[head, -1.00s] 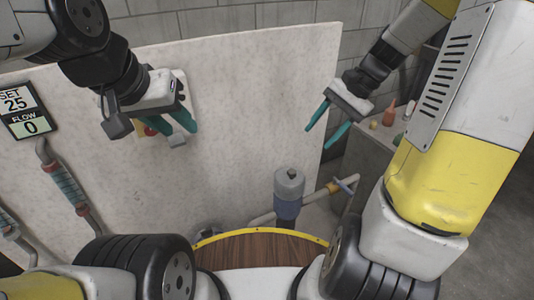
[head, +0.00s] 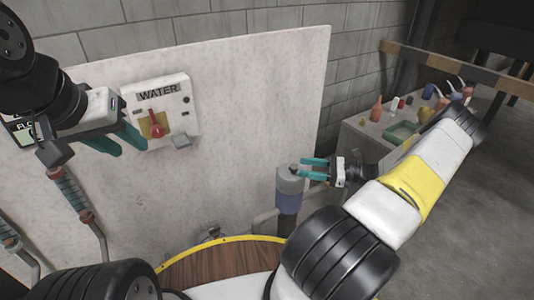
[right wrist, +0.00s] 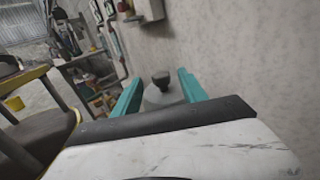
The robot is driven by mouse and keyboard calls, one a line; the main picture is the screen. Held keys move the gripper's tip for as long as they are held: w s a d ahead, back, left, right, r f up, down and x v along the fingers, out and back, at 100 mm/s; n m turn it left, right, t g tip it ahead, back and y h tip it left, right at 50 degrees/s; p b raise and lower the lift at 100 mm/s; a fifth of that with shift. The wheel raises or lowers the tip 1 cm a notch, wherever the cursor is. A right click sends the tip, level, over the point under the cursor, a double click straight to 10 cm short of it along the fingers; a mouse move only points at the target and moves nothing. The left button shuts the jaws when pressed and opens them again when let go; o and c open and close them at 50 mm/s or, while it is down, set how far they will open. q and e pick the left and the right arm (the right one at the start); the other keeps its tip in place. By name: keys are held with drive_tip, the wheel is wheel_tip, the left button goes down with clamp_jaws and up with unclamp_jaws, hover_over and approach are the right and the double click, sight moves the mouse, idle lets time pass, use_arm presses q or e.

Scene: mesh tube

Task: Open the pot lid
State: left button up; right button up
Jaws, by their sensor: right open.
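The pot (head: 289,200) is a grey cylinder with a blue lower band. It stands upright in front of the pale board in the head view. Its grey lid (head: 290,170) has a small dark knob, clearer in the right wrist view (right wrist: 161,78). My right gripper (head: 302,168) is open and level with the lid at its right side. In the right wrist view the lid and knob lie between its teal fingers, with no visible contact. My left gripper (head: 132,152) is open and empty, just left of the water panel.
The water panel (head: 160,112) with a red knob is on the board (head: 240,110). Coiled pipes (head: 75,200) hang at left. A side bench (head: 375,150) behind my right arm holds a green tray (head: 401,132) and several bottles. A yellow-edged wooden surface (head: 215,265) is in front.

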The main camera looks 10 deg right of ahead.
sight(285, 172)
drive_tip(key=shift+x, duration=3.95)
drive_tip(key=shift+d, duration=0.1)
clamp_jaws()
